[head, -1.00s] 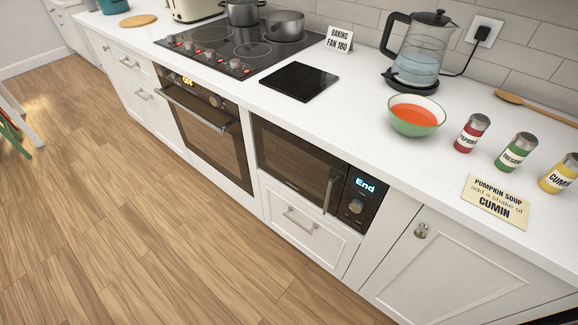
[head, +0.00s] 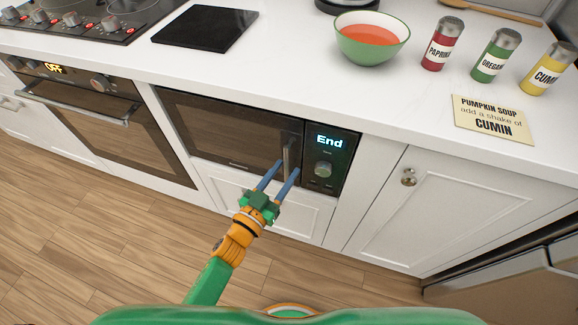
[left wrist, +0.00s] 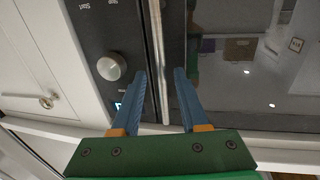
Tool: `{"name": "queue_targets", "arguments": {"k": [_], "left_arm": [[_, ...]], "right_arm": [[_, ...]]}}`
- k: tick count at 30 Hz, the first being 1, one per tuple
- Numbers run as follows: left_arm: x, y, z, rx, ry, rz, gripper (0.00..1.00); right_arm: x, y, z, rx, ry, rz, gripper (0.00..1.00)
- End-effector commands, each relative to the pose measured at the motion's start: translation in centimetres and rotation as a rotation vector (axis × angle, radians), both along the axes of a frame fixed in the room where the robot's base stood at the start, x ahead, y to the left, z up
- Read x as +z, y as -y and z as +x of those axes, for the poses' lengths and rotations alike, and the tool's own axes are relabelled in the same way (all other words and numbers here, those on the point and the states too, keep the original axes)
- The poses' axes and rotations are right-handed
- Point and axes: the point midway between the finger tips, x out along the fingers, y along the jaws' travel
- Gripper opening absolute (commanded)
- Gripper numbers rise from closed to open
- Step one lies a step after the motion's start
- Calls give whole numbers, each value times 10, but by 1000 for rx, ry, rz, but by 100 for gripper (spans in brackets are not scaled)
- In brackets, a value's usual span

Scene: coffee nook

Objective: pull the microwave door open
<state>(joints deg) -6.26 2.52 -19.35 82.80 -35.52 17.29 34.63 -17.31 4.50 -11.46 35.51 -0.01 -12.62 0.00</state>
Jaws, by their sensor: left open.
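The microwave (head: 236,132) is built in under the counter, with its dark glass door shut. Its upright metal handle (head: 287,153) is at the door's right edge, beside the control panel (head: 327,160), which reads "End". My left gripper (head: 285,168) is open, its two blue fingers pointing at the handle's lower part. In the left wrist view the handle (left wrist: 156,50) runs between the fingers of the left gripper (left wrist: 160,75), with a gap on each side. I cannot tell how deep the fingers reach around it. My right gripper is not in view.
A drawer (head: 255,193) is below the microwave, an oven (head: 110,125) to its left and a cabinet door (head: 440,208) to its right. Open floor lies in front.

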Motion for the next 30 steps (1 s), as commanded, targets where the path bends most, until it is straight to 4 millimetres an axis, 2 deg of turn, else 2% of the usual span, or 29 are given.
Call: {"name": "queue_targets", "arguments": {"k": [4, 11, 16, 30], "left_arm": [[-1, 8, 15, 2, -1, 0, 44], [-1, 8, 16, 2, -3, 2, 44], [-1, 8, 16, 2, -3, 2, 1], [-2, 8, 16, 2, -4, 2, 0]], "right_arm": [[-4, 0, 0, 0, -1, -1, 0], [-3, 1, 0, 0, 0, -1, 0], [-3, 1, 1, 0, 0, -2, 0], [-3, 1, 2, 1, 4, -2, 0]]}}
